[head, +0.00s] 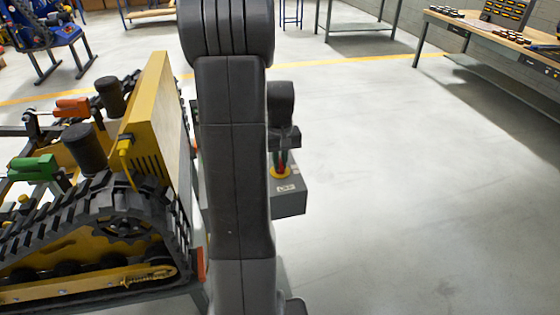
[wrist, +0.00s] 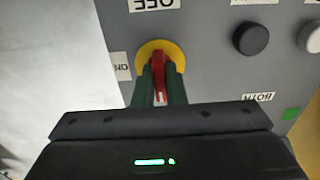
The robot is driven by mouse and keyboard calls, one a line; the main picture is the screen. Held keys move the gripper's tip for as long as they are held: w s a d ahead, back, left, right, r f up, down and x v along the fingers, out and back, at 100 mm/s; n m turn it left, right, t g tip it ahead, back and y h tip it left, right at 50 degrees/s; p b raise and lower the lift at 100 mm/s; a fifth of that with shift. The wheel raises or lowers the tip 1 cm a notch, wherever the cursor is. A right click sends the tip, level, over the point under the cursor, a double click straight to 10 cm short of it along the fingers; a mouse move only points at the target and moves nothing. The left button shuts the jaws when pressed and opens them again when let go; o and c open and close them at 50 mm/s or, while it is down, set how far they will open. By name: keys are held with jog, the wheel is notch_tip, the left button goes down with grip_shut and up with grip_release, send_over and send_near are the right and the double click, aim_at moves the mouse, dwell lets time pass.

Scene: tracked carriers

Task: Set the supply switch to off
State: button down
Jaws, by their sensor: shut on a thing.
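The supply switch (wrist: 158,66) is a red handle on a yellow round plate (wrist: 143,51), on a grey panel. In the wrist view the panel's labels appear upside down: an OFF label (wrist: 154,4) is above the switch and an ON label (wrist: 122,68) is left of it. The red handle stands roughly upright in the picture, in line with the OFF label. My gripper (wrist: 161,88) has its dark green fingers shut on the handle from both sides. In the head view the grey switch box (head: 290,205) shows beside my arm, which hides part of it.
A yellow and black tracked carrier (head: 90,235) stands left of my arm. The floor (head: 420,200) on the right is clear, with a workbench (head: 490,35) behind.

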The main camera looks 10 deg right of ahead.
aim_at(280, 160)
jog(key=shift+r, duration=0.1)
jog(key=c, duration=1.5)
grip_release()
notch_tip(280, 160, up, 14)
jog(key=shift+f, duration=0.1)
jog(key=shift+f, duration=0.15)
notch_tip(280, 160, down, 14)
jog(key=shift+r, duration=0.15)
